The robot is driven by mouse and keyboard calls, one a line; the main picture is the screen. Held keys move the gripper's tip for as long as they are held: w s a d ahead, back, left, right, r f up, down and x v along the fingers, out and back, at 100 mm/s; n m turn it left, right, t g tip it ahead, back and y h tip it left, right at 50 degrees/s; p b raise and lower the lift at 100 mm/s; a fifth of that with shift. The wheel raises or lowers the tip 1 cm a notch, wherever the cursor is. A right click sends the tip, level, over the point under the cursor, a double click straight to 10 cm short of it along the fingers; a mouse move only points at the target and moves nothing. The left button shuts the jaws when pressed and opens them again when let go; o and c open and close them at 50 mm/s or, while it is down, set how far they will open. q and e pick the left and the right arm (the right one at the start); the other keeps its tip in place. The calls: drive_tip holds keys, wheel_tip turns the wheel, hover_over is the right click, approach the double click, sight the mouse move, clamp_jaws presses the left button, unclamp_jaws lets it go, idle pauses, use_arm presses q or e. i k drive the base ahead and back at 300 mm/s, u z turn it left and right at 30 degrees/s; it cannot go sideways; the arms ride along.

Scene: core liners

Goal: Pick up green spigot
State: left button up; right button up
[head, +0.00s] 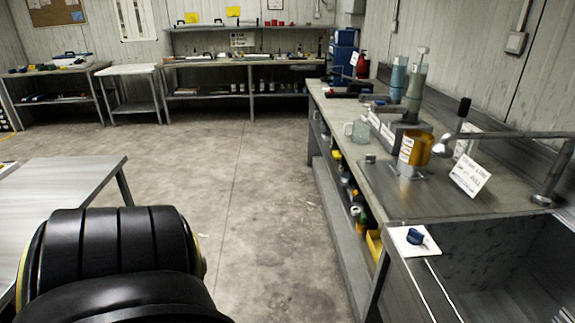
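No thing in the head view is plainly a green spigot. A grey-green upright cylinder with a narrow top (415,88) stands on the right-hand bench, and a teal cylinder (397,80) stands just left of and behind it. I cannot tell whether either is the spigot. Neither of my grippers is in view.
The right-hand bench (400,195) holds a yellow-brown cup (416,148), a clear mug (360,131), a white sign (470,176) and a faucet (500,137) by a sink (490,270). A metal table (75,180) stands at left. The concrete floor (240,190) between is clear.

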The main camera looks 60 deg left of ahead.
sight(363, 219)
drive_tip(key=u, duration=1.35)
drive_tip(key=k, duration=0.1)
drive_tip(key=u, duration=0.85)
drive_tip(key=i, duration=2)
drive_tip(key=z, duration=0.35)
